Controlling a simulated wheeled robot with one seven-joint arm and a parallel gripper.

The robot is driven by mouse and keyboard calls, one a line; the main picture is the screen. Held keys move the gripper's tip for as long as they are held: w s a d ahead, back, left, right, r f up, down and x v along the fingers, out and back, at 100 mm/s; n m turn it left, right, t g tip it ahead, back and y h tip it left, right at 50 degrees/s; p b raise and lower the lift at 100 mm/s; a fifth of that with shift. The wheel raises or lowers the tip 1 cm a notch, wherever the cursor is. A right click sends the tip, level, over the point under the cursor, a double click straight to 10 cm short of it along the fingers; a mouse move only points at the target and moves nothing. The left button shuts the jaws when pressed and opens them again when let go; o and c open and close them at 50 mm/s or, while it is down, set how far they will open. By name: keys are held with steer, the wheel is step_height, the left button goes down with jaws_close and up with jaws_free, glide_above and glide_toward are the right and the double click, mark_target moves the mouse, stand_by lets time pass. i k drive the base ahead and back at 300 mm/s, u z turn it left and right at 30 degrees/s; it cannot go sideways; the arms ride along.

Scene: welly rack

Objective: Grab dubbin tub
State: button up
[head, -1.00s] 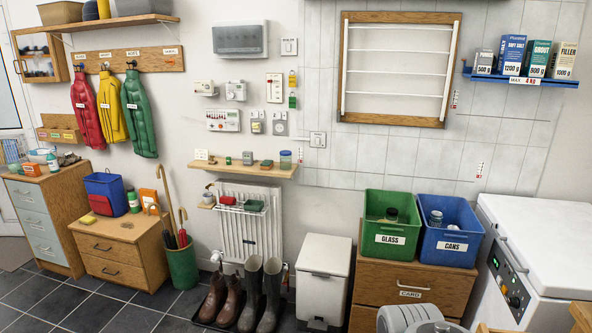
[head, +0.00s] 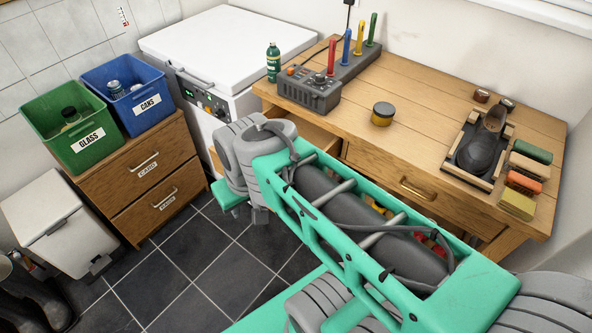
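A small round tub (head: 383,113) with a dark lid and an amber body stands upright on the wooden workbench (head: 430,115), near its middle. It looks like the dubbin tub; no label can be read. Bare bench top surrounds it. My arm crosses the picture in front of the bench, nearer the camera than the tub. I cannot make out my gripper or its fingertips in the head view.
A bench drawer (head: 400,180) is below.

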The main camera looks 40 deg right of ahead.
mark_target(376, 120)
steer(key=z, duration=2.05)
steer(key=i, duration=0.35)
steer(key=u, duration=0.45)
